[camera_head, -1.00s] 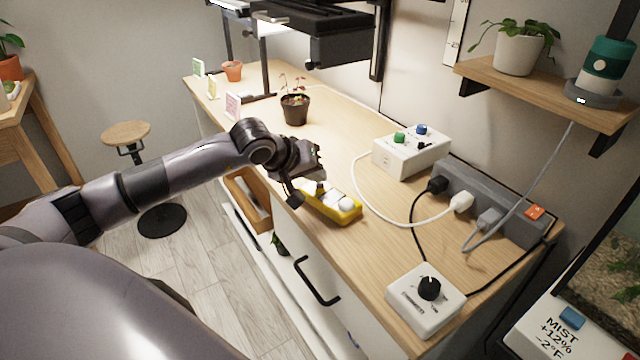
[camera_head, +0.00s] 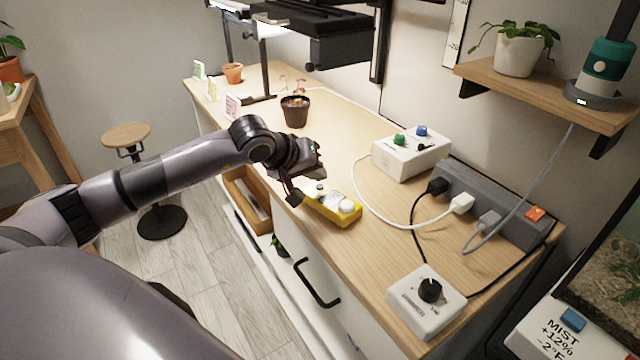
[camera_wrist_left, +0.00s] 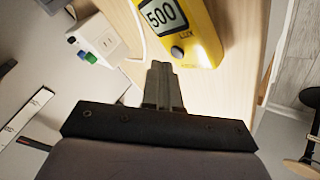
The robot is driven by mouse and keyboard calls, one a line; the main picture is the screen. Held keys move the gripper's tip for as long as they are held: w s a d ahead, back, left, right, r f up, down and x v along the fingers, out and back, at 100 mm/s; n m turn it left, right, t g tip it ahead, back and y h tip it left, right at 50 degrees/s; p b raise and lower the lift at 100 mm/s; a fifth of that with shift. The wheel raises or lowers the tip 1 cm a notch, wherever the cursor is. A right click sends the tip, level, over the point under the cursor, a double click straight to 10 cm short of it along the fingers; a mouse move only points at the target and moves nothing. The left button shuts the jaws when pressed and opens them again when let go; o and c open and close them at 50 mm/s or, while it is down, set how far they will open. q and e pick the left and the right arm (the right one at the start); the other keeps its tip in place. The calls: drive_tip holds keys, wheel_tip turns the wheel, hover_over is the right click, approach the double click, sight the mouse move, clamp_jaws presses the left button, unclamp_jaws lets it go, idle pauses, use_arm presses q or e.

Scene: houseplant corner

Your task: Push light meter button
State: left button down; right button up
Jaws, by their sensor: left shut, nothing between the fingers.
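The yellow light meter (camera_head: 343,218) lies on the wooden bench near its front edge, with a white dome at its near end. My right gripper is not in view.
A white box with green and blue knobs (camera_head: 412,153) and a grey power strip (camera_head: 490,203) stand behind the meter. A white dial box (camera_head: 427,302) sits at the near end. Cables cross the bench (camera_head: 340,140). A potted seedling (camera_head: 295,110) stands beyond my gripper.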

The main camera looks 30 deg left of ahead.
sight(316, 189)
use_arm(q)
drive_tip(key=shift+r, duration=0.15)
wheel_tip(316, 189, up, 6)
drive_tip(key=p, duration=0.3)
idle(0.4)
idle(0.4)
